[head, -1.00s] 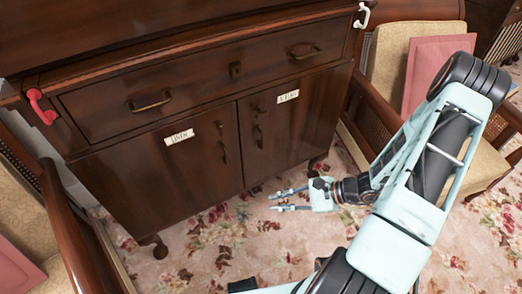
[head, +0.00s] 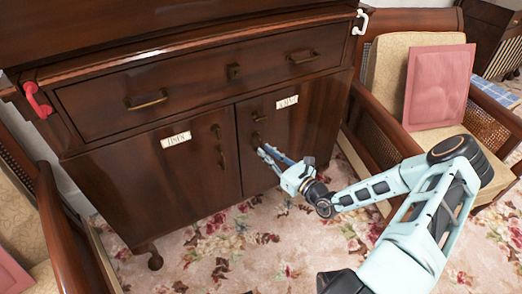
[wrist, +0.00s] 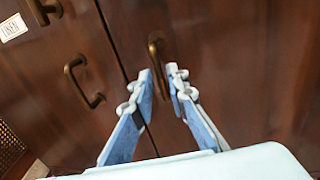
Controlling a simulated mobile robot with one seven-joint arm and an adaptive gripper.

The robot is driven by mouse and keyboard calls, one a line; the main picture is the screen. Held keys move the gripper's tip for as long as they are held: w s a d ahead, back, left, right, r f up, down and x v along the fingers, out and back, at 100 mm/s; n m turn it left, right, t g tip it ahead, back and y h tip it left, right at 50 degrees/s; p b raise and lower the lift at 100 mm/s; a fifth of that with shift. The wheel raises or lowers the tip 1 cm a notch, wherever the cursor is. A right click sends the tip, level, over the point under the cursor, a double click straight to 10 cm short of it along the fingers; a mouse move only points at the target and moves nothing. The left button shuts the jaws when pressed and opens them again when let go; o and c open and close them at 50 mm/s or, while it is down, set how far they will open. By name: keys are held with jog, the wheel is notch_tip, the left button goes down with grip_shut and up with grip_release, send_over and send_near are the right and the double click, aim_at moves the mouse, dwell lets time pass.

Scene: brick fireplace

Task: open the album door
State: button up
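A dark wooden cabinet has two lower doors, each with a small white label. The right door (head: 305,125) and left door (head: 165,180) look closed. My gripper (head: 265,149) is at the right door's brass handle (head: 256,138), whose lower part it hides in the head view. In the wrist view, my gripper (wrist: 165,78) is open and empty between its fingers, with that handle (wrist: 156,48) just beyond the gap between the fingertips. Contact cannot be told.
The left door's handle (head: 222,158) is close beside, across the door seam. A drawer with brass pulls (head: 147,99) is above. A cushioned armchair (head: 395,85) stands at the right, another (head: 60,225) at the left. Flowered carpet (head: 240,250) lies open in front.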

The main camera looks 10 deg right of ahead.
jog(key=shift+b+x, duration=0.3)
jog(key=shift+x, duration=1.35)
grip_shut()
jog(key=shift+s, duration=0.1)
